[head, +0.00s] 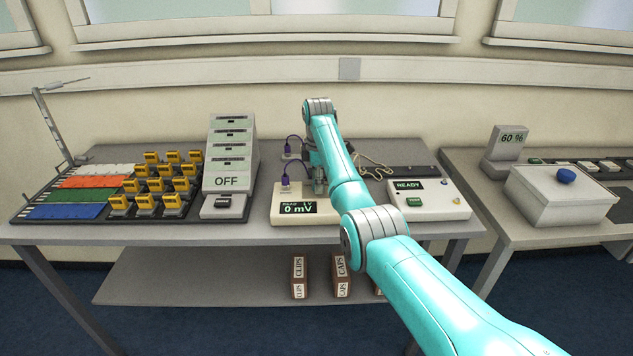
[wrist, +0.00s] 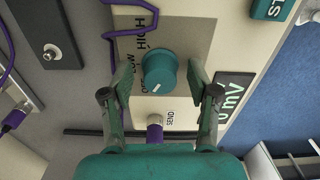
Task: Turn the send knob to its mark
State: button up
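The send knob (wrist: 158,72) is a round teal knob in the wrist view, on the panel with the SEND label (wrist: 171,117). A short white pointer line shows on its lower side in the picture. Labels including LOW and HIGH stand to its left and above, partly hidden by the knob and a finger. My gripper (wrist: 160,80) is open, with one finger on each side of the knob and visible gaps between. In the head view, my gripper (head: 319,180) is over the cream meter box (head: 285,212), whose display reads 0 mV; the knob is hidden there.
A purple plug (wrist: 155,128) stands close below the knob, between the fingers. A purple cable (wrist: 120,35) runs at upper left. The READY box (head: 440,208) is right of the meter box. The OFF unit (head: 230,165) and yellow clips (head: 146,201) are left.

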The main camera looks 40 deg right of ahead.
grip_shut()
jog(key=shift+m, duration=0.4)
jog(key=m, duration=0.4)
jog(key=shift+m, duration=0.4)
jog(key=m, duration=0.6)
jog(key=shift+o, duration=0.3)
grip_release()
